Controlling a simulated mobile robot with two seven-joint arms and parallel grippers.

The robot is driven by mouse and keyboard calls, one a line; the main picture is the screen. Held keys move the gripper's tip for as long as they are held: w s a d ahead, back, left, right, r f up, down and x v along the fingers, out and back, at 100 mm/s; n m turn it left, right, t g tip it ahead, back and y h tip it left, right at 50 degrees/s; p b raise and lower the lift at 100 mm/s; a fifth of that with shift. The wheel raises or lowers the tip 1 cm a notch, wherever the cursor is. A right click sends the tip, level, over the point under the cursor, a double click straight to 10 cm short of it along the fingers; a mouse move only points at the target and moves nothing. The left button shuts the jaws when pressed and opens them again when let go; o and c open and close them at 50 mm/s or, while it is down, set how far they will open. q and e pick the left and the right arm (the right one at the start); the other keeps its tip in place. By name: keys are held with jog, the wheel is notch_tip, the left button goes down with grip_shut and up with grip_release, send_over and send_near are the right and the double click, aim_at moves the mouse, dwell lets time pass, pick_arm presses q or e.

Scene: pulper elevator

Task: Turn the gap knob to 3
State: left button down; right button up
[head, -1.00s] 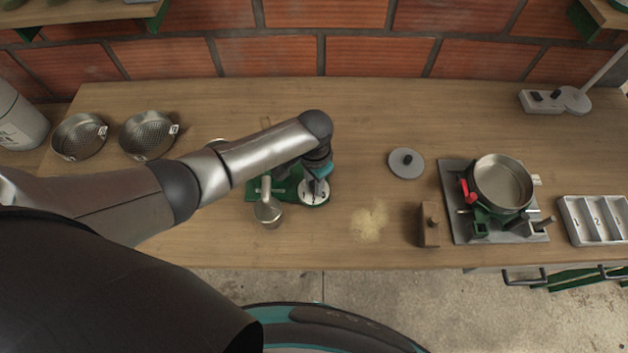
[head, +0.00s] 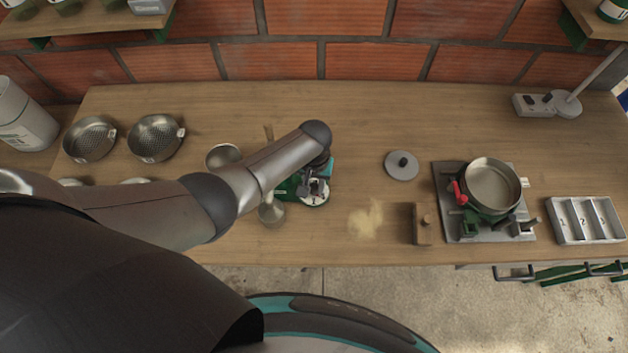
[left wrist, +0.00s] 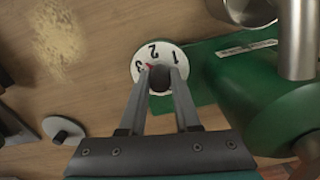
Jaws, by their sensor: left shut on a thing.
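The gap knob (left wrist: 160,79) is a dark round knob on a white dial (left wrist: 152,53) marked 1, 2 and 3. A small red pointer (left wrist: 148,67) lies close to the 3, slightly on its side toward the 2. My left gripper (left wrist: 160,77) is shut on the knob, one finger on each side. In the head view the left gripper (head: 316,183) is over the white dial (head: 315,200), at the end of a green machine (head: 289,188). My arm hides part of the machine, and the dial's numbers are unclear there. My right gripper is not in view.
Tan powder (head: 366,219) lies right of the machine, near a small wooden block (head: 421,224). A grey lid (head: 401,165), a pan (head: 492,186) on a scale-like stand and a compartment tray (head: 585,220) are farther right. Two sieves (head: 155,138) (head: 90,138) stand at left.

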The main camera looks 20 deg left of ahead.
aim_at(314, 186)
pick_arm(q)
jog(key=shift+s+n+p, duration=0.15)
jog(key=shift+n+p, duration=0.3)
jog(key=shift+n, duration=1.05)
jog(key=shift+f+n, duration=0.1)
jog(key=shift+n, duration=0.2)
jog(key=c, duration=0.6)
grip_release()
notch_tip(314, 186, up, 9)
jog(key=p, duration=0.4)
jog(key=shift+f, duration=0.2)
jog(key=shift+r+p, duration=0.4)
jog(key=shift+r, duration=2.95)
